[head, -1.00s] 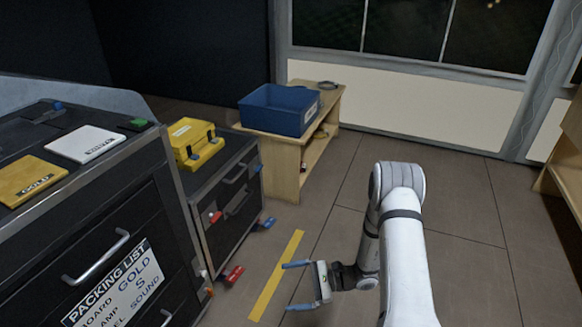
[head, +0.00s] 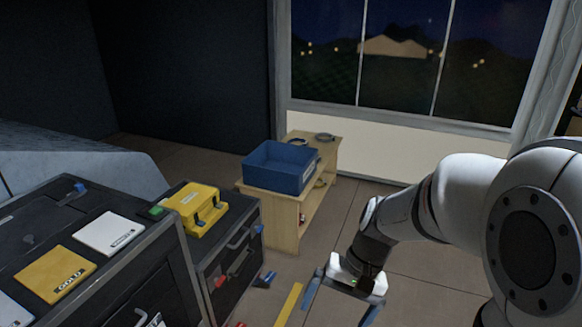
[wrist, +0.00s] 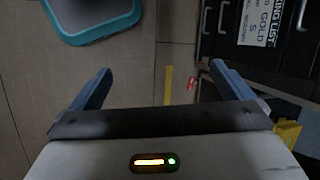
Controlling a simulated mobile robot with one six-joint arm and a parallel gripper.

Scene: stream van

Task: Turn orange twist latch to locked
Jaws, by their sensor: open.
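I cannot make out an orange twist latch in either current view. A large black case (head: 150,262) stands at the left, and a lower black case (head: 236,240) stands behind it. A small red fitting (head: 220,281) shows on the lower case's front. My gripper (head: 336,316) is open and empty over the floor, right of the cases, with its blue fingers pointing down. In the wrist view my gripper (wrist: 160,68) has its fingers wide apart with only floor between them.
A yellow case (head: 192,208) sits on the lower case. A blue bin (head: 280,168) stands on a wooden shelf unit (head: 283,222) at the back. Yellow tape (head: 289,305) marks the floor. A teal-rimmed object (wrist: 98,38) lies at the wrist view's upper left.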

